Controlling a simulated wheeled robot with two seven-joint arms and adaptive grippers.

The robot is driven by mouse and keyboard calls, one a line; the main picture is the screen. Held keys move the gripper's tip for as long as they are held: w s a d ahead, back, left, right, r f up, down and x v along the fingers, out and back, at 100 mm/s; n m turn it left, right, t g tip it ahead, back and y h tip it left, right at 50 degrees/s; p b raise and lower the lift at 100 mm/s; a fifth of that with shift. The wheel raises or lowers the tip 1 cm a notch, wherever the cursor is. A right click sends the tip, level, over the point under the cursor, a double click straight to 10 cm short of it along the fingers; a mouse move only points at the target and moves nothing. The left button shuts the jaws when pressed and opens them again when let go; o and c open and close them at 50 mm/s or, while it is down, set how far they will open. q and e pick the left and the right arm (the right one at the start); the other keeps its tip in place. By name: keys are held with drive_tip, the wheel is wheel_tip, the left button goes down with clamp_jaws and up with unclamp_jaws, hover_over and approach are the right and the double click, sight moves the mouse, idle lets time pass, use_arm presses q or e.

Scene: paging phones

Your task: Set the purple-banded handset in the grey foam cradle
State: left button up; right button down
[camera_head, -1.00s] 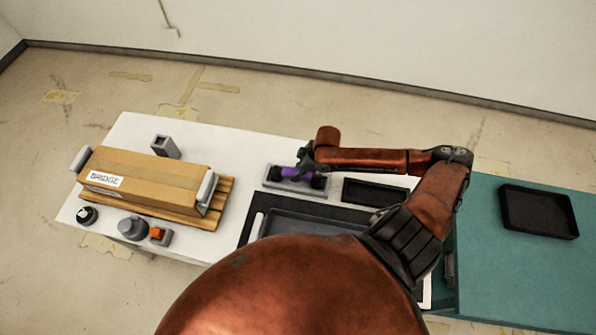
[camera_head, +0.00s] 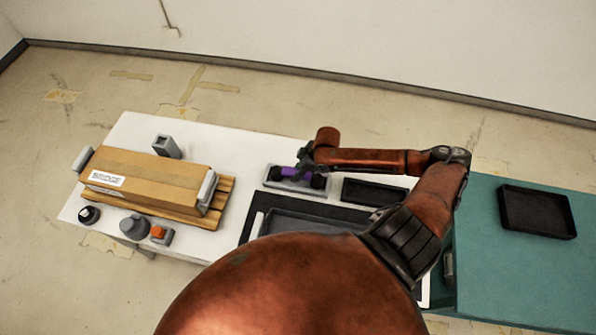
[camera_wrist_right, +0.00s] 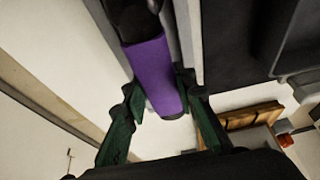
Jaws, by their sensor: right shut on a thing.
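The purple-banded handset (camera_head: 289,172) has black ends and a purple middle. It lies lengthwise over the grey foam cradle (camera_head: 292,187), on the white table. I cannot tell if it is fully seated or just above. My right gripper (camera_head: 304,168) is shut on it. In the right wrist view the handset (camera_wrist_right: 153,75) shows its purple band between the fingers of the right gripper (camera_wrist_right: 160,108), with a grey wall of the cradle (camera_wrist_right: 190,40) alongside. My left gripper is not in view.
Right of the cradle is a black tray (camera_head: 374,201); a larger dark tray (camera_head: 262,207) lies in front, partly hidden by my body. A cardboard box (camera_head: 150,180) on a wooden pallet stands left. A teal table (camera_head: 520,275) at right holds another black tray (camera_head: 538,234).

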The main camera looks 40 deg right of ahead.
drive_tip(key=shift+f, duration=0.55)
drive_tip(key=c, duration=1.9)
unclamp_jaws()
drive_tip(key=shift+r, duration=0.1)
drive_tip(key=p+v, duration=1)
drive_tip(key=p, duration=0.2)
drive_tip(key=shift+s+r, duration=0.15)
drive_tip(key=shift+r, duration=0.1)
drive_tip(key=shift+s+d+r, duration=0.1)
drive_tip(key=shift+r, duration=0.05)
drive_tip(key=shift+s+d, duration=0.1)
